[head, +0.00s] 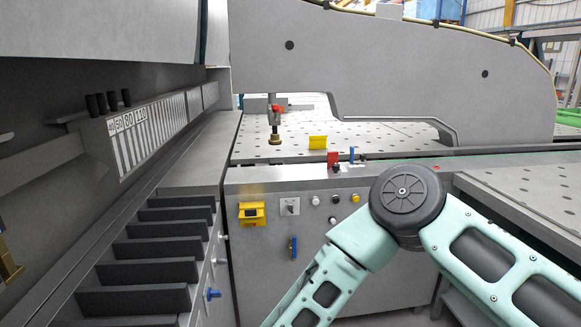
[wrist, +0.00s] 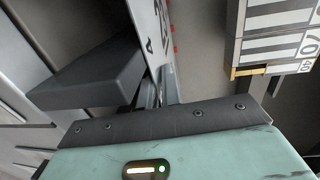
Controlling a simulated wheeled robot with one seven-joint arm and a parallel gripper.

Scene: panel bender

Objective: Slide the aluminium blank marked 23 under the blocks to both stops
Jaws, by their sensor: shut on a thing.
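In the wrist view a thin pale sheet (wrist: 153,28) with black characters stands steeply edge-on. Its marking is cut off and I cannot read it in full. My gripper (wrist: 160,92) is shut on this sheet near its lower end. The fingers show only partly above the teal gripper body. Striped numbered blocks (wrist: 275,30) hang at the right of the wrist view, apart from the sheet. In the head view a row of such blocks (head: 150,140) runs along the machine's left side. The gripper and sheet are out of the head view, and I cannot identify the two stops.
A perforated table (head: 380,138) lies behind the front panel, with a brass-footed post (head: 275,138) and a yellow block (head: 318,142) on it. Dark slotted dividers (head: 150,270) stand at lower left. A dark block (wrist: 90,78) is close left of the sheet in the wrist view.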

